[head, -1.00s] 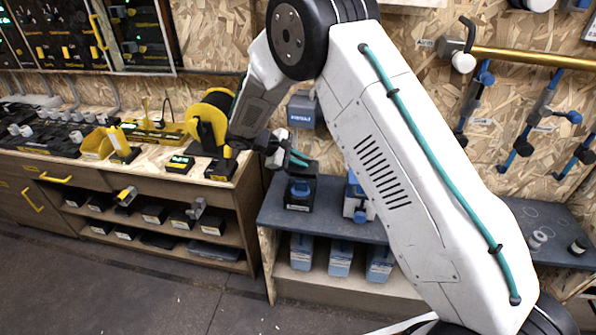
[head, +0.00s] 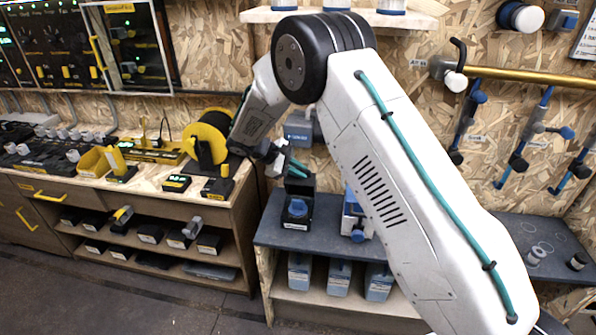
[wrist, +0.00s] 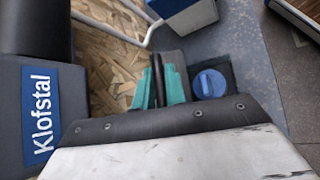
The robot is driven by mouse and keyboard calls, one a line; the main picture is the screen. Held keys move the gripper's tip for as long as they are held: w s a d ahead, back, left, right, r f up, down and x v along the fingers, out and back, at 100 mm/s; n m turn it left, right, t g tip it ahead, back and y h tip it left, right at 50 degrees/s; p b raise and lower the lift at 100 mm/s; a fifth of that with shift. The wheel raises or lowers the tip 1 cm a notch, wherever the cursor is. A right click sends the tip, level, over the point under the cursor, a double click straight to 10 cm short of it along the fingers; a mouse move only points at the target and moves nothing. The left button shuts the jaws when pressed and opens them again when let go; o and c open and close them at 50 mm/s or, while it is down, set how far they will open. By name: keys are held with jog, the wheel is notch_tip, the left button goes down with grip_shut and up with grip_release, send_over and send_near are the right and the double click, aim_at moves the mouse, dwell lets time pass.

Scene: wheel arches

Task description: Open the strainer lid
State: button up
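A small black unit with a round blue cap (head: 297,208) stands on the left part of the dark grey bench; it looks like the strainer, and a dark upright part rises behind the cap. In the wrist view the blue cap (wrist: 209,84) lies just right of my fingers. My gripper (head: 299,166), with teal fingers, is above and behind the unit in the head view. In the wrist view its fingers (wrist: 158,82) sit close together, with dark pads side by side and nothing clear between them. I cannot tell whether the fingertips touch the unit.
A blue-and-white unit (head: 355,215) stands right of the strainer on the dark bench (head: 410,245). A grey Klofstal box (wrist: 35,120) is close at left in the wrist view. A yellow reel (head: 208,138) stands on the wooden workbench at left. Blue containers (head: 339,277) fill the lower shelf.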

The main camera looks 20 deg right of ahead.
jog(key=o, duration=0.3)
